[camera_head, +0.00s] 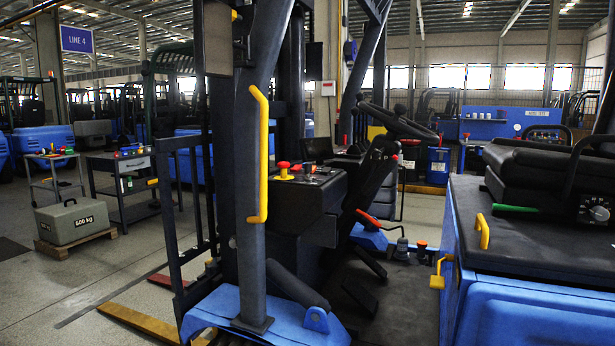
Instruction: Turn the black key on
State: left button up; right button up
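A blue and dark grey forklift fills the middle and right of the head view. Its dark control console (305,196) carries red and yellow buttons (284,170) and some small dark parts on top. I cannot make out a black key for certain; any key there is too small and dark to tell from the panel. A steering wheel (398,122) stands behind and to the right of the console. Neither of my grippers is in view.
A dark post (250,200) with a yellow grab handle (259,155) stands in front of the console. The seat side (530,240) is at the right, with levers (402,248) beside the floor plate.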

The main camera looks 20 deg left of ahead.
aim_at(308, 167)
jog(key=z, duration=0.65)
jog(key=i, duration=1.4)
jog(key=u, duration=2.85)
